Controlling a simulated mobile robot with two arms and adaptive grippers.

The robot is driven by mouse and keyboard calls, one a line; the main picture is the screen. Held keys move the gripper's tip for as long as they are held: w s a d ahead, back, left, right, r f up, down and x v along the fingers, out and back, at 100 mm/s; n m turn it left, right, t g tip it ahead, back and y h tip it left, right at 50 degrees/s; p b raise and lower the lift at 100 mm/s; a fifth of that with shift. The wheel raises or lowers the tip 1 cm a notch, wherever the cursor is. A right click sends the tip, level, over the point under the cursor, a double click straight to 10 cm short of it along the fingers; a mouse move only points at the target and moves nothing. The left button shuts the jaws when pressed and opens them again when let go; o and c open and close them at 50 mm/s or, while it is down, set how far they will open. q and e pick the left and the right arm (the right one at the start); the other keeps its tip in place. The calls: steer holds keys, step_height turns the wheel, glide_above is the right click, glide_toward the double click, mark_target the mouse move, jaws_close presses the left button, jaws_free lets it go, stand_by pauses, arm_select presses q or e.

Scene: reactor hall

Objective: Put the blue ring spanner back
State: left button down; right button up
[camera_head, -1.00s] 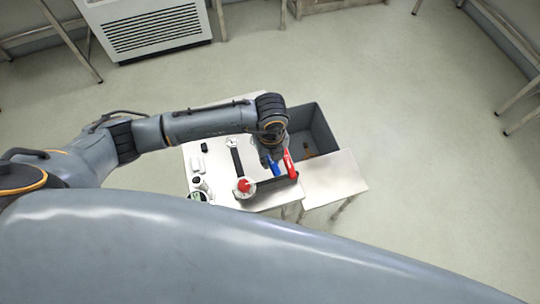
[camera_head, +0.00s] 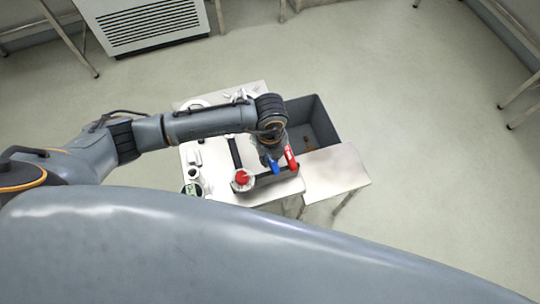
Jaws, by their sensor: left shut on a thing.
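My left gripper (camera_head: 270,152) is over the front right part of the white table, seen from above and partly hidden by its own wrist. It is shut on the blue ring spanner (camera_head: 275,167), of which only a short blue part shows below the fingers. The spanner is at the dark grey holder (camera_head: 273,181) along the table's front right edge; I cannot tell whether it touches the holder. A red-handled tool (camera_head: 291,157) stands close on its right. My right gripper is not in view.
A red-topped round item (camera_head: 242,179) is left of the holder. A black strip (camera_head: 235,152) and small white items (camera_head: 195,157) lie farther left. A deep grey bin (camera_head: 322,127) and a bare side table (camera_head: 336,172) are on the right.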

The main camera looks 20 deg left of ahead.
arm_select(q)
steer(key=shift+f, duration=0.1)
stand_by(0.3)
steer(key=c, duration=1.1)
jaws_free()
steer(key=shift+c, duration=0.2)
step_height(320, 180, up, 6)
steer(key=p, duration=0.4)
steer(key=shift+p, duration=0.4)
